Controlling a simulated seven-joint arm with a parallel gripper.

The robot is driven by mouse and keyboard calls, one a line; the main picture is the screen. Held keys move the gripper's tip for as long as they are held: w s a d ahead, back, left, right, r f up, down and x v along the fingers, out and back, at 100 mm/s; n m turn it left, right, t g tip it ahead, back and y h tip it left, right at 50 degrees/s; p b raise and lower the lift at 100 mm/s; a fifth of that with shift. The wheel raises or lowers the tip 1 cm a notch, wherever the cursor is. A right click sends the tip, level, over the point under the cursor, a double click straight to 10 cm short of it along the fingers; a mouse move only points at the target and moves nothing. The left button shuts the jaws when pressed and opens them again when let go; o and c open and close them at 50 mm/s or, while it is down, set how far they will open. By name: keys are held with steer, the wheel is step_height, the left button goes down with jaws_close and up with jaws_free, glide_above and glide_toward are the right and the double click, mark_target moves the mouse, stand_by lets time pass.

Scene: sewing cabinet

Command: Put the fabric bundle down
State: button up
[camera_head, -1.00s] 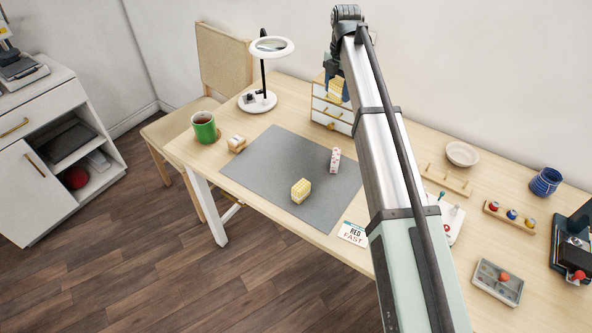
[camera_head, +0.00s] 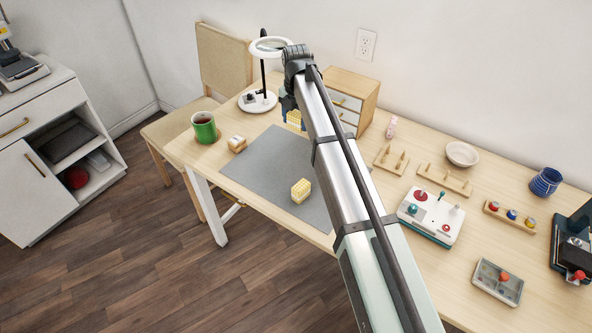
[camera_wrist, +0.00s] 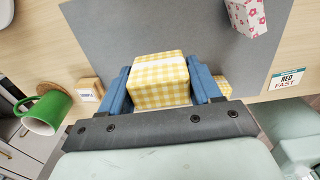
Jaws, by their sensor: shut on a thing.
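My gripper (camera_wrist: 163,88) is shut on a yellow checked fabric bundle (camera_wrist: 160,68) with a white band, its blue fingers on either side. In the head view this held bundle (camera_head: 294,118) is above the back part of the grey mat (camera_head: 258,165); its height over the mat is hard to tell.
A green mug (camera_head: 204,129) and a small wooden block (camera_head: 236,143) stand left of the mat. A ring lamp (camera_head: 258,101) and a drawer chest (camera_head: 352,92) stand behind. A "RED FAST" card (camera_wrist: 288,80) lies by the mat. The mat's left part is clear.

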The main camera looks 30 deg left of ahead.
mark_target(296, 155)
steer(key=shift+f, duration=5.85)
steer(key=shift+f, duration=0.1)
steer(key=o, duration=1)
step_height(296, 155, up, 12)
steer(key=shift+r, duration=0.15)
